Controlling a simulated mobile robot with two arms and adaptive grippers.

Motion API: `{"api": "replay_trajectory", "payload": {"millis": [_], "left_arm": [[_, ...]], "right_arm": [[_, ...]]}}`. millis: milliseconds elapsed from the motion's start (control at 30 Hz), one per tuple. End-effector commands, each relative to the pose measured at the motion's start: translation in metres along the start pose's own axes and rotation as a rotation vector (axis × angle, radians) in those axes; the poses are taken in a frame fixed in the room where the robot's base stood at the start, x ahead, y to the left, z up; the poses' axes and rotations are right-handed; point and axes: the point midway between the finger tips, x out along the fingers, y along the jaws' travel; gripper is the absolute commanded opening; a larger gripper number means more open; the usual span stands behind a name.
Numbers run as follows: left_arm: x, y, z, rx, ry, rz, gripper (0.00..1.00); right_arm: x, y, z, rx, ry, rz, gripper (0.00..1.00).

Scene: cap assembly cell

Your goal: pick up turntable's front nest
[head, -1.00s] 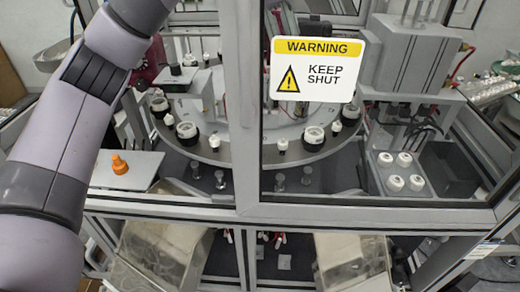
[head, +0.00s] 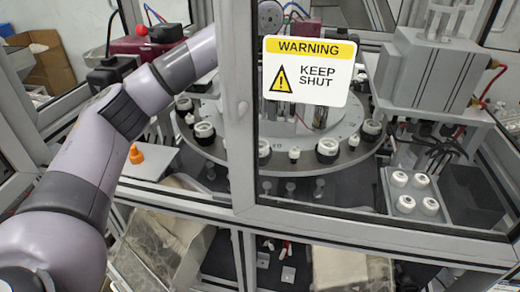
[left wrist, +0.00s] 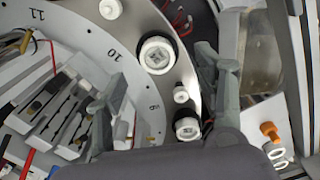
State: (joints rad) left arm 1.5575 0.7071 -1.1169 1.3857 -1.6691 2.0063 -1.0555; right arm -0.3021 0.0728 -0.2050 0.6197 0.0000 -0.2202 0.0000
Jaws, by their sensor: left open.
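The turntable (head: 226,156) is a grey ring behind the window frame, carrying several round dark nests with white caps and small white parts between them. A front nest (head: 327,150) shows below the warning sign; another (head: 264,149) is just right of the upright post. My left arm reaches in over the turntable; its gripper is hidden in the head view by the post and sign. In the left wrist view, my left gripper (left wrist: 160,72) is open and empty, its fingers on either side of a large white-capped nest (left wrist: 157,55). A smaller nest (left wrist: 187,127) lies nearer the right finger. The right gripper is not seen.
The upright post (head: 236,110) and warning sign (head: 308,72) block part of the view. An orange part (head: 136,154) stands on a plate at left. A grey tray (head: 398,214) with several white caps is at right.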

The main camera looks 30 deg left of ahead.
Motion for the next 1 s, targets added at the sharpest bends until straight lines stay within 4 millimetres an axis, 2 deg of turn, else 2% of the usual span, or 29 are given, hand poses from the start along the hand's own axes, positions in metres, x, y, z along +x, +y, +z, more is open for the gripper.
{"api": "replay_trajectory", "payload": {"millis": [100,267,433,600,867,1000], "left_arm": [[0.012,0.0,0.0,0.0,0.0,-0.001,0.64],[0.02,0.001,-0.001,-0.001,0.0,-0.002,0.64],[0.042,0.006,-0.005,-0.002,0.0,-0.004,0.64],[0.064,0.007,-0.004,0.0,0.0,-0.001,0.64],[0.069,0.007,-0.004,0.0,0.001,0.001,0.64],[0.069,0.007,-0.004,0.0,0.0,0.001,0.55]], "right_arm": [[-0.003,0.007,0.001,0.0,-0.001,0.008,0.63],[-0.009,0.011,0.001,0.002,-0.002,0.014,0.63],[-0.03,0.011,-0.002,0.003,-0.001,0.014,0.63],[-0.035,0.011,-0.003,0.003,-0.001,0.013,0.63],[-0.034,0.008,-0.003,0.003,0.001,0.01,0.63],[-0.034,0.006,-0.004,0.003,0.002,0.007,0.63]]}}
